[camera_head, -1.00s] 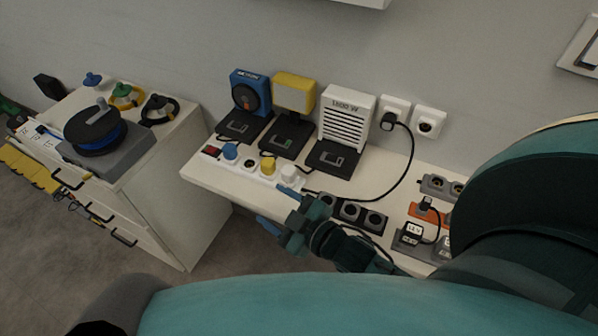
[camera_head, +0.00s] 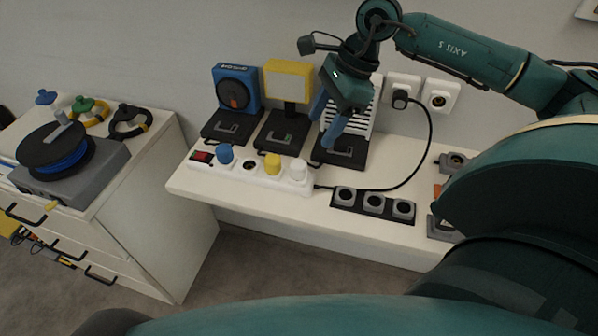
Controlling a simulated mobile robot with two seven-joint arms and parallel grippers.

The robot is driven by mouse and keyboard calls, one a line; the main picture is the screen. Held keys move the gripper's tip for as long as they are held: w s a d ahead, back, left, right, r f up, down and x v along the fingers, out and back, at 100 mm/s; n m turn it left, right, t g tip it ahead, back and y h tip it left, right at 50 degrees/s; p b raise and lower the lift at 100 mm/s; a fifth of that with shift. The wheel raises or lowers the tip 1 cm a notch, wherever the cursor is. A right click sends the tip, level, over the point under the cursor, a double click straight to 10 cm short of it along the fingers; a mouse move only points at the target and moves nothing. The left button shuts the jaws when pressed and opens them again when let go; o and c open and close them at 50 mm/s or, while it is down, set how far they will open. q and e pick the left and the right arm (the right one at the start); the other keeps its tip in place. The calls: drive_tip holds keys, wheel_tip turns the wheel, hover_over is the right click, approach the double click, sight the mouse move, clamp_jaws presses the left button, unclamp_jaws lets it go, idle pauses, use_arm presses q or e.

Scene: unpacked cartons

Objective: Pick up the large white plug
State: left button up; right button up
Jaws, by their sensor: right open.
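The large white plug (camera_head: 298,171) stands in the right end socket of a white power strip (camera_head: 226,172) on the white shelf. A blue plug (camera_head: 225,154) and a yellow plug (camera_head: 272,163) sit in the same strip. My right gripper (camera_head: 320,131) is open and empty, its blue fingers pointing down. In the picture it is above and slightly right of the white plug, apart from it, in front of the white slatted device (camera_head: 361,120), which it partly hides. My left gripper is not in view.
Behind the strip stand a blue device (camera_head: 250,85) and a yellow lamp (camera_head: 289,68) on dark bases. A black cable (camera_head: 424,153) loops from a wall socket to the strip. A dark socket block (camera_head: 374,202) lies right. A cabinet with a cable reel (camera_head: 58,150) stands left.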

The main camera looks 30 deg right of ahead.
hover_over(302, 164)
drive_tip(key=d, duration=0.2)
wheel_tip(302, 164, down, 5)
drive_tip(key=shift+s+a+f, duration=0.15)
drive_tip(key=shift+s+f, duration=0.05)
drive_tip(key=shift+f, duration=0.1)
drive_tip(key=p+x, duration=0.1)
drive_tip(key=x, duration=0.4)
drive_tip(key=shift+f, duration=0.15)
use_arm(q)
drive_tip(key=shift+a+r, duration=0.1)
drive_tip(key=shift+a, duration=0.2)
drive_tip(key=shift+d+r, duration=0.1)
use_arm(e)
clamp_jaws()
wheel_tip(302, 164, up, 10)
drive_tip(key=shift+r, duration=0.1)
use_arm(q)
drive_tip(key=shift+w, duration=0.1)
